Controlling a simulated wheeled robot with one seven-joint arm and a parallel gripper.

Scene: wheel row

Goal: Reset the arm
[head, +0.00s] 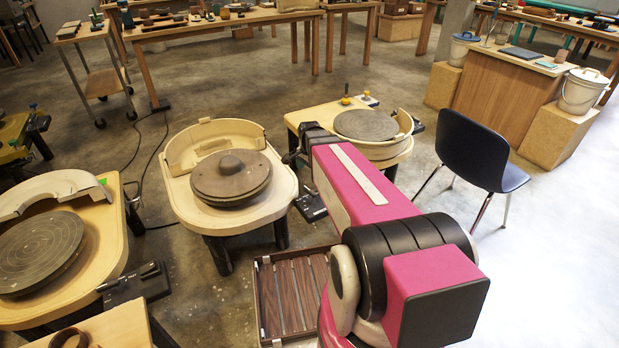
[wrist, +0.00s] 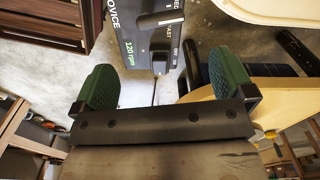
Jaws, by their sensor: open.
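My arm (head: 365,185), magenta with black joints, reaches forward from the lower right in the head view, over the floor between two potter's wheels. Its far end overlaps the edge of the right-hand wheel's table in the picture; the gripper's fingers cannot be made out there. In the wrist view my gripper (wrist: 165,82) has its two green fingers wide apart, with nothing between them. Beyond the fingers a dark wheel pedal (wrist: 145,35) marked "120 rpm" lies on the floor, apart from them as far as I can tell.
Potter's wheels stand at the centre (head: 230,178), right (head: 366,125) and left (head: 40,252). A slatted wooden crate (head: 262,300) lies low beside my arm. A dark blue chair (head: 480,150) stands to the right. Open floor (head: 560,240) lies at the lower right.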

